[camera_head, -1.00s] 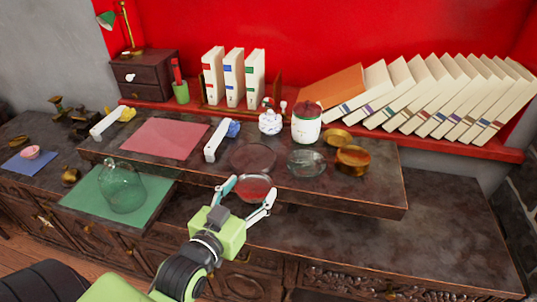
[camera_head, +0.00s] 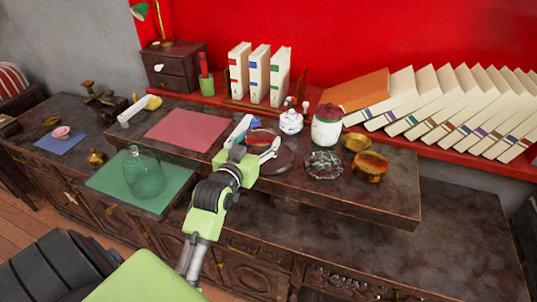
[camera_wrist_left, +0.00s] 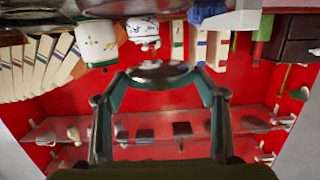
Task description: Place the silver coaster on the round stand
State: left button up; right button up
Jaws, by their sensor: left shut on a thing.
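The silver coaster (camera_head: 262,135) is a shiny round disc that reflects the red wall. My left gripper (camera_head: 261,139) is shut on it, with a finger at each side of its rim. The wrist view shows the coaster (camera_wrist_left: 158,73) between the fingertips. The round stand (camera_head: 284,166) is a dark flat disc on the raised shelf, partly hidden behind the coaster and gripper. The coaster appears over the stand's back-left part; I cannot tell the gap in height. My right gripper is not in view.
A red-lidded white jar (camera_head: 327,128) and a small patterned pot (camera_head: 291,122) stand just behind. A glass dish (camera_head: 323,165) and a brass bowl (camera_head: 370,168) are to the right. A pink mat (camera_head: 186,130) lies left, a glass dome (camera_head: 145,175) on a green mat.

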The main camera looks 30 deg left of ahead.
aim_at(268, 161)
pick_arm(q)
jog(key=w+f, duration=0.1)
jog(key=f, duration=0.1)
jog(key=w+d+f, duration=0.1)
jog(key=shift+w+d+f, duration=0.2)
jog(key=shift+w+f, duration=0.2)
notch_tip(268, 161, down, 4)
jog(key=shift+w+r, duration=0.15)
jog(key=shift+r, duration=0.1)
jog(key=o, duration=1.2)
jog(key=shift+c, duration=0.2)
jog(key=b+v, duration=0.1)
jog(key=v, duration=1.1)
